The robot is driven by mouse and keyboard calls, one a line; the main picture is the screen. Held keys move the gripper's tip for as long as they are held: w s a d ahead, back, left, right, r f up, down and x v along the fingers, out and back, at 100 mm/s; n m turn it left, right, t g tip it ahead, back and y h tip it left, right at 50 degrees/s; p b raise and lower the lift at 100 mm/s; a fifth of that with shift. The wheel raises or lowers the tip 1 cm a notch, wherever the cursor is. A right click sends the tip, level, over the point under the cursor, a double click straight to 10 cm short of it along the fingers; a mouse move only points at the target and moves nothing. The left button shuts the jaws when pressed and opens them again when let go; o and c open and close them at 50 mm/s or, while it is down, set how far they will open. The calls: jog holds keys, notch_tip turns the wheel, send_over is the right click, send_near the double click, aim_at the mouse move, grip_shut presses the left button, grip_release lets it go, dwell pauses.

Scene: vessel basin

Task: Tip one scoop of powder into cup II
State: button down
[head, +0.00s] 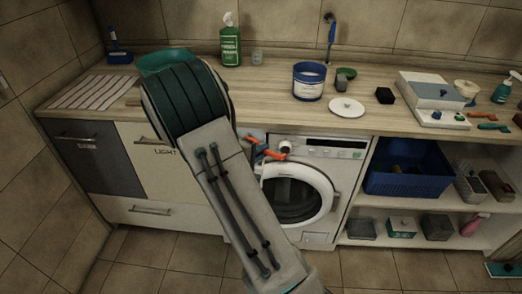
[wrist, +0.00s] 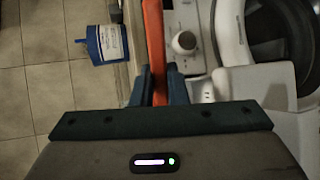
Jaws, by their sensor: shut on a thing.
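My gripper (wrist: 160,85) is shut on a long orange handle (wrist: 154,35). The far end of the handle runs out of the wrist view, and I cannot see a scoop bowl or powder on it. In the head view my gripper (head: 260,151) and the orange handle (head: 273,155) are in front of the washing machine's top panel, at the counter's front edge. An open blue tub (head: 308,88) with pale contents stands on the counter. A small green cup (head: 345,75) and a small clear cup (head: 257,58) also stand there. I cannot read a II mark on either.
A white lid (head: 347,108) lies before the tub, with a black block (head: 385,95) to its right. A white device (head: 435,90) stands farther right. The washing machine (head: 305,190) is below the counter. A labelled blue thing (wrist: 108,45) lies on the floor.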

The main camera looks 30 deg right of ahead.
jog(key=shift+w+d+r+g+y+p, duration=0.15)
jog(key=shift+r+g+y+p, duration=0.6)
jog(key=shift+p, duration=1.25)
jog(key=shift+d+r+g+y+p, duration=0.1)
jog(key=shift+r+g+y+p, duration=0.25)
jog(key=shift+r+y+p, duration=1.15)
jog(key=p, duration=0.4)
jog(key=shift+d+f+y, duration=0.1)
jog(key=shift+f+y, duration=0.15)
jog(key=shift+f, duration=0.05)
jog(key=r+g+y+p, duration=0.1)
jog(key=y+p, duration=0.1)
jog(key=p, duration=0.5)
jog(key=shift+w+r+m, duration=0.1)
jog(key=shift+r+m, duration=0.1)
jog(key=shift+m, duration=0.1)
jog(key=shift+d, duration=0.15)
jog(key=shift+d+r+g+y, duration=0.1)
jog(key=shift+r+g+y, duration=0.2)
jog(key=shift+g+y, duration=0.35)
jog(key=shift+w+d+r+g+y, duration=0.2)
jog(key=shift+r+g+y, duration=0.5)
jog(key=shift+y, duration=0.6)
jog(key=shift+w+d+r+g+y, duration=0.15)
jog(key=shift+r+g+y, duration=0.2)
jog(key=shift+r+y, duration=0.7)
jog(key=shift+s+f, duration=0.1)
jog(key=shift+f, duration=0.1)
